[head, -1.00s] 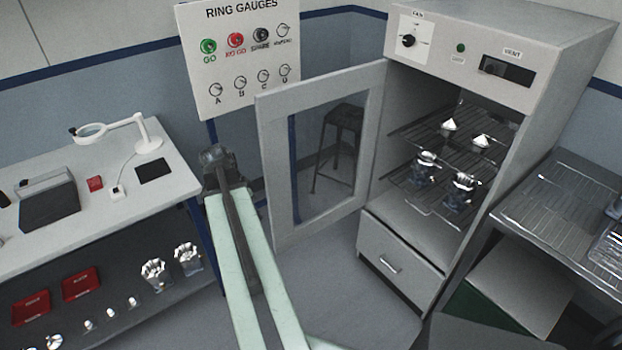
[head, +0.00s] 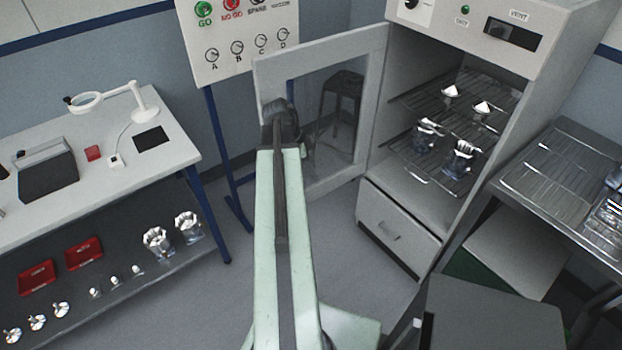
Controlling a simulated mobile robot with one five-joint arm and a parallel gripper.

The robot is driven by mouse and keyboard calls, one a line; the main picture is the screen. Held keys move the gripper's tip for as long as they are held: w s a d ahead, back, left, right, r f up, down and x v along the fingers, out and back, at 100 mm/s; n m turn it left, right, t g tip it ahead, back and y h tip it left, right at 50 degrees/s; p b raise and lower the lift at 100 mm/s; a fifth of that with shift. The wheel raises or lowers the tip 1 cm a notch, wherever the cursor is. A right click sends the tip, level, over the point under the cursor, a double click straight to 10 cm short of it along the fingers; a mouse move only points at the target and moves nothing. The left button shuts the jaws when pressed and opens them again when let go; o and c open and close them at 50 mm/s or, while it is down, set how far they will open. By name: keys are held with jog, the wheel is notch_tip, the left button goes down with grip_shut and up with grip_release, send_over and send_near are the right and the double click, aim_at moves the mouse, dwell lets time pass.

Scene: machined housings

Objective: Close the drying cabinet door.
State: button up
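The drying cabinet (head: 392,190) stands at the right of the head view with its front open. Its door (head: 318,62) has a light grey frame and a glass pane, and is swung out to the left on the cabinet's left side. My gripper (head: 279,112) is at the end of the green arm and overlaps the left part of the door in the picture. I cannot tell whether it touches the door. The fingers are dark and small, and their opening is not clear. The arm hides the door's lower left part.
Wire shelves inside the cabinet hold several metal housings (head: 460,158). A drawer (head: 398,228) sits below. A workbench (head: 185,150) is at the left, and a metal rack table (head: 560,160) at the right. A stool (head: 343,90) shows through the glass.

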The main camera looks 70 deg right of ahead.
jog(key=shift+s+d+f, duration=0.1)
jog(key=shift+s+f, duration=0.05)
jog(key=shift+f, duration=0.3)
grip_shut()
dwell(1.1)
grip_release()
jog(key=p+v, duration=0.7)
jog(key=v, duration=0.1)
